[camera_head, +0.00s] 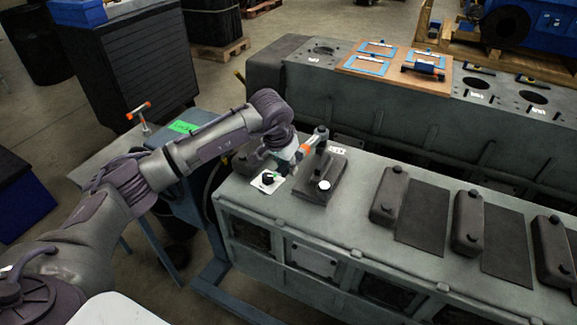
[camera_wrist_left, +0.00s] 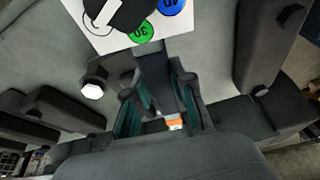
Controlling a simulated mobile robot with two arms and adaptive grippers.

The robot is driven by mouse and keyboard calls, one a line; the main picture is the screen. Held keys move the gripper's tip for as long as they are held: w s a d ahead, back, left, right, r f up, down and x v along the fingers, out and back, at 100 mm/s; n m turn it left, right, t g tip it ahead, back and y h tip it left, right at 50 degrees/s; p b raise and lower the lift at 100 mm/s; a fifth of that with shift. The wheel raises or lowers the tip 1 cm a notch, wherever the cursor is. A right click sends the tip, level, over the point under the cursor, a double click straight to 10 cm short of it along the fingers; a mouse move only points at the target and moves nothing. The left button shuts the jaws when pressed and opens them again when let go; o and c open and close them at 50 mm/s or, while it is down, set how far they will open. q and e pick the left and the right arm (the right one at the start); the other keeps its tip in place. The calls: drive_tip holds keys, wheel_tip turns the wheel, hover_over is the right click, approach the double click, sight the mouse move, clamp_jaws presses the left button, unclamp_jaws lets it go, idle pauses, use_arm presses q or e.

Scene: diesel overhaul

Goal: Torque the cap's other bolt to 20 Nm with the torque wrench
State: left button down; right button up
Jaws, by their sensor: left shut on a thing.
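The cap, a dark block (camera_head: 321,178), sits on top of the grey engine block near its left end. One bolt with a pale hex head (camera_head: 324,186) stands at the cap's near end; a pale hex bolt head also shows in the left wrist view (camera_wrist_left: 93,90). My left gripper (camera_head: 290,160) is over the cap's left side, shut on the torque wrench (camera_head: 310,142). The wrench has an orange band and a dark head near the cap's far end. In the left wrist view its dark bar passes between my fingers (camera_wrist_left: 162,105). The wrench's seating on a bolt is unclear.
A white card with a black dial (camera_head: 268,179) lies left of the cap. Several dark caps and pads line the block to the right. A wooden board with blue frames (camera_head: 384,66) lies behind. An orange T-handled tool (camera_head: 139,110) stands at left beside a green label (camera_head: 183,127).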

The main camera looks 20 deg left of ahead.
use_arm(q)
drive_tip(key=shift+w+a, duration=0.1)
drive_tip(key=shift+a, duration=0.2)
drive_tip(key=shift+a+b, duration=0.25)
drive_tip(key=shift+b, duration=0.15)
drive_tip(key=shift+m, duration=0.3)
drive_tip(key=shift+a+b, duration=0.35)
drive_tip(key=shift+b, duration=0.05)
drive_tip(key=shift+w, duration=0.1)
drive_tip(key=shift+a+m+b, duration=0.3)
drive_tip(key=shift+b, duration=0.05)
drive_tip(key=shift+a, duration=0.1)
drive_tip(key=shift+w+a+b, duration=0.15)
drive_tip(key=shift+a+b, duration=0.15)
